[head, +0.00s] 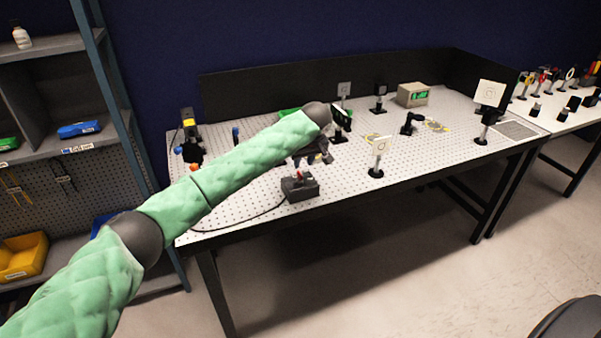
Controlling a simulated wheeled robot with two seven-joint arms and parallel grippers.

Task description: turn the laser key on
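A small dark box (300,189) stands near the front edge of the perforated table (240,215), with a cable running off to the left. A small red part shows on its top; the key itself is too small to make out. My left arm reaches in from the left in a green sleeve. My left gripper (307,165) points down just above the box. Its fingers are small and dark here, so I cannot tell whether they are open or shut, or touching the box. My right gripper is not in view.
Optic mounts stand on the table, including a white card (379,152) right of the box and a larger one (489,97) at far right. A display unit (412,95) sits at the back. A shelf rack (60,130) stands left. The table's front right is mostly clear.

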